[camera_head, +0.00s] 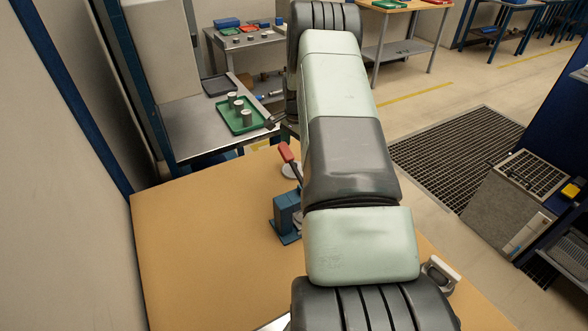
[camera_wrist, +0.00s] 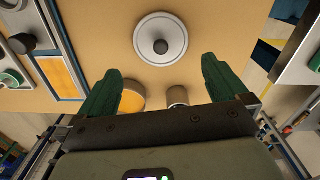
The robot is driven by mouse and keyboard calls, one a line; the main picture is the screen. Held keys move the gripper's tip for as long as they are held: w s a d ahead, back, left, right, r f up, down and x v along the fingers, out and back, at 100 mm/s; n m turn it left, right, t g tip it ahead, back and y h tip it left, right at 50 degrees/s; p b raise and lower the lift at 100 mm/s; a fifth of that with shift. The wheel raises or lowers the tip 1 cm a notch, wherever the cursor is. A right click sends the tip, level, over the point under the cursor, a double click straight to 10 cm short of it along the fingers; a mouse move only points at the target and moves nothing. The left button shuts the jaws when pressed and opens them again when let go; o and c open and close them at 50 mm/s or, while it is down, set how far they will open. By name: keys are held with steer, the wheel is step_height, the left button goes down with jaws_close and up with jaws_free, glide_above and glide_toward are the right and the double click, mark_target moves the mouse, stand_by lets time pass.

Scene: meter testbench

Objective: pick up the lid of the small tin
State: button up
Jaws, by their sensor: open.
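In the wrist view, a round pale grey lid-like disc (camera_wrist: 146,52) with a dark central knob (camera_wrist: 161,46) lies on the tan table. A small cylinder (camera_wrist: 178,96) with a metallic rim shows between my fingers, partly hidden by my gripper's body. I cannot tell for sure which of these is the small tin. My gripper (camera_wrist: 161,66) is open, with its two green fingers spread wide. The disc shows beyond and between the fingertips, and nothing is held. In the head view my arm hides the gripper.
A golden round piece (camera_wrist: 132,97) is beside the left finger. A blue-edged tray (camera_wrist: 60,76) lies left. In the head view, a blue fixture (camera_head: 286,216) with a red handle (camera_head: 286,152) stands beside my arm. The left of the tan tabletop (camera_head: 200,245) is clear.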

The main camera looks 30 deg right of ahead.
steer(key=f, duration=0.6)
steer(key=shift+w+a+f, duration=0.15)
steer(key=shift+a+f, duration=0.05)
steer(key=shift+f, duration=0.15)
steer(key=c, duration=0.7)
steer(key=shift+r, duration=0.1)
steer(key=shift+c, duration=0.2)
step_height(320, 180, up, 9)
steer(key=s+d+m, duration=0.6)
steer(key=s+d, duration=0.1)
steer(key=d, duration=0.4)
steer(key=shift+w+f, duration=0.1)
steer(key=shift+f, duration=2.55)
